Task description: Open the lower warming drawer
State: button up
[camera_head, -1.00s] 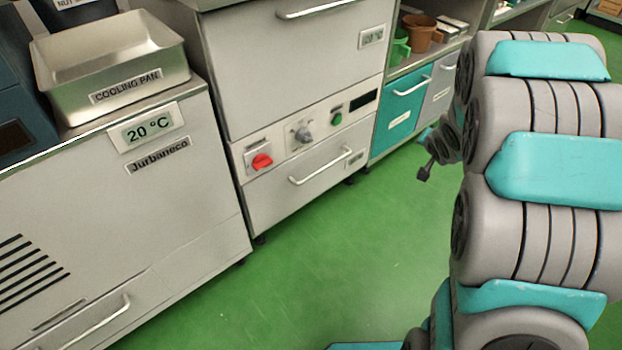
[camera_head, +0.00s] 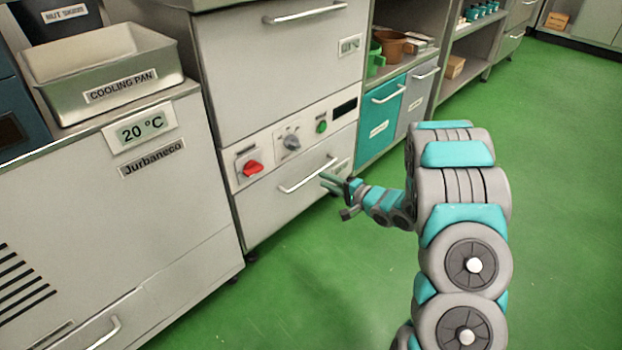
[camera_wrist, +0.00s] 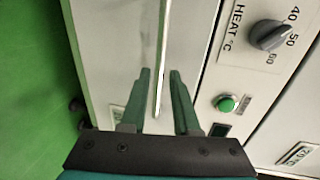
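The lower warming drawer (camera_head: 285,205) is the pale front panel below the control strip of the grey cabinet, and it looks shut. Its silver bar handle (camera_head: 307,176) runs across it. My gripper (camera_head: 328,182) is by the right end of this handle. In the wrist view the two green fingers of my gripper (camera_wrist: 160,72) are apart. The handle (camera_wrist: 163,40) shows between them, running up the picture along the drawer front (camera_wrist: 115,45). I cannot tell whether the fingertips reach around the bar or stop in front of it. Nothing is held.
Above the drawer are a red switch (camera_head: 253,168), a grey heat knob (camera_head: 291,142) and a green button (camera_head: 321,127). A teal drawer (camera_head: 380,120) stands to the right. The Jurbaneco unit (camera_head: 120,230) stands at the left. The green floor (camera_head: 300,290) in front is clear.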

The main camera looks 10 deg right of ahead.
aim_at(314, 174)
jog(key=b+x, duration=0.1)
jog(key=x, duration=0.5)
grip_shut()
dwell(1.4)
